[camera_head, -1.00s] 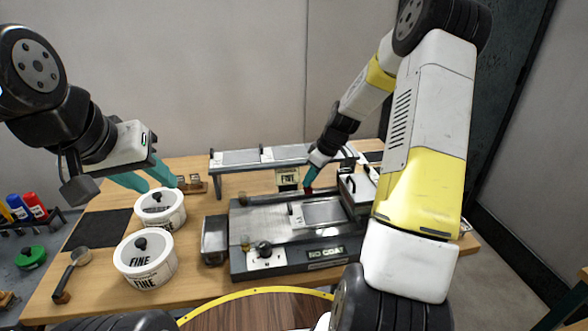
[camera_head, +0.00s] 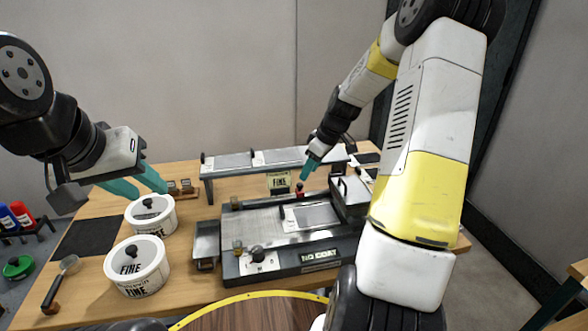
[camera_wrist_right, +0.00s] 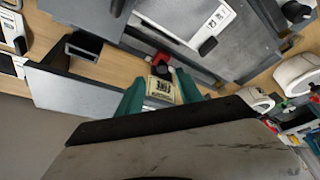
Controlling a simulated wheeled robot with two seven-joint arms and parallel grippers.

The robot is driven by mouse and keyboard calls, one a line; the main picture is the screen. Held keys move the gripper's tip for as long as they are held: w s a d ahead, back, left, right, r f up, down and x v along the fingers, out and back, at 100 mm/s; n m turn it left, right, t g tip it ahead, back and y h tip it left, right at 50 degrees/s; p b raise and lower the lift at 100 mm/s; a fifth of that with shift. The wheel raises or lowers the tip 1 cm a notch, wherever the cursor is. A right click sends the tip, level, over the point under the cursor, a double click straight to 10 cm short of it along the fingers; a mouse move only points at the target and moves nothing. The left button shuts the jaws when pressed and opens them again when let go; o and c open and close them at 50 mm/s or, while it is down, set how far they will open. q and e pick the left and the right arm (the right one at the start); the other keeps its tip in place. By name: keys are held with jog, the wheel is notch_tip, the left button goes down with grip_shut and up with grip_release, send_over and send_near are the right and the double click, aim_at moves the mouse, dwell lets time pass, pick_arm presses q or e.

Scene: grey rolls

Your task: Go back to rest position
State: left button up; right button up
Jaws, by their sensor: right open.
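My left gripper (camera_head: 140,186) hangs in the air at the left, its two teal fingers apart with nothing between them. It is behind and above the rear white tub. My right gripper (camera_head: 309,171) is above the back of the grey machine (camera_head: 270,215). Its teal fingers stand apart in the right wrist view (camera_wrist_right: 158,92), with no held object. A small red and black knob (camera_head: 299,188) stands just below its fingertips, apart from them. In the right wrist view the knob (camera_wrist_right: 161,66) and a "FINE" card show between the fingers, beyond them.
Two lidded white tubs, the front one (camera_head: 137,266) and the rear one (camera_head: 151,214), stand left of the machine. A scoop (camera_head: 60,284) lies at the front left. A raised grey rack (camera_head: 240,162) spans the back. The dark mat (camera_head: 80,238) is bare.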

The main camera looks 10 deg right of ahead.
jog(key=shift+v, duration=1.2)
jog(key=s+a+r+m+t+h, duration=0.15)
jog(key=s+a+r+m, duration=0.35)
jog(key=s+r, duration=0.85)
jog(key=s+a+r+m, duration=0.1)
jog(key=s+a+r, duration=0.1)
jog(key=s, duration=0.5)
jog(key=s+a+r+m+t, duration=0.1)
jog(key=s+a+r+m, duration=0.1)
jog(key=s, duration=0.5)
